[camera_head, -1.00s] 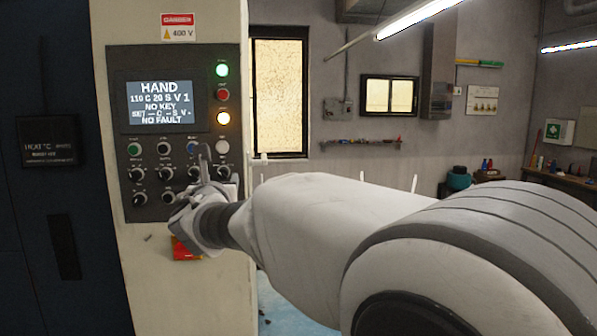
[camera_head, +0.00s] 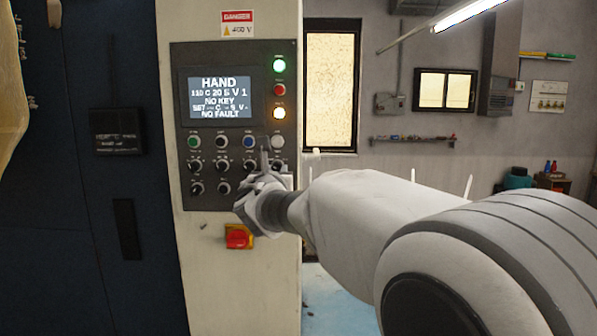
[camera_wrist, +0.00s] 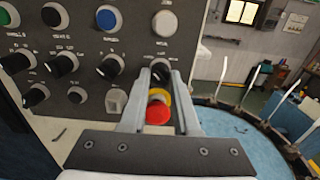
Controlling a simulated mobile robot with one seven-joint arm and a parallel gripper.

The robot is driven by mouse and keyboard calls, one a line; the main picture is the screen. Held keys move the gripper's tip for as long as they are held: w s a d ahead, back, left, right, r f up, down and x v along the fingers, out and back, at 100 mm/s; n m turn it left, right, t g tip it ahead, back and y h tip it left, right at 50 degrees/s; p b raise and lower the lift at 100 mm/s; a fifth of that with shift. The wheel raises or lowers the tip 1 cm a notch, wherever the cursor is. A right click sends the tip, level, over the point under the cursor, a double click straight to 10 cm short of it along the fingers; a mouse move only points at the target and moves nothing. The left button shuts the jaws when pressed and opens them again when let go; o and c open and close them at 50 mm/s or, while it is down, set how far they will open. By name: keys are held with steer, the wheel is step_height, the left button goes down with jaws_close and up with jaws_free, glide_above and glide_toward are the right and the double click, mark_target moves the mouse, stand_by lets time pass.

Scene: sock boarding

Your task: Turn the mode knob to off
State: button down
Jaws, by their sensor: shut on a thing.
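The control panel (camera_head: 180,85) is a dark plate on a pale cabinet, and its display (camera_head: 220,97) reads HAND at the top and NO FAULT at the bottom. My gripper (camera_head: 268,165) is at the panel's lower right. In the wrist view its two fingers (camera_wrist: 159,72) are shut on a black knob (camera_wrist: 160,70) below the white button (camera_wrist: 165,24). The fingers partly cover this knob, and its label is not readable, so I cannot confirm that it is the mode knob. A red button with a yellow collar (camera_wrist: 158,112) shows between the fingers.
Several other black knobs (camera_wrist: 62,65) stand close to the left, below a blue button (camera_wrist: 108,18). A red and yellow switch (camera_head: 238,237) sits on the cabinet below the panel. Right of the cabinet is open room with a window (camera_head: 331,90).

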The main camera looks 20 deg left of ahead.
steer(key=shift+f+m+b, duration=0.15)
steer(key=shift+m+b, duration=0.15)
steer(key=shift+b, duration=0.2)
steer(key=m+b, duration=0.8)
steer(key=b, duration=0.1)
steer(key=shift+m, duration=0.3)
steer(key=c, duration=0.7)
jaws_free()
steer(key=shift+o, duration=0.2)
steer(key=shift+s, duration=0.1)
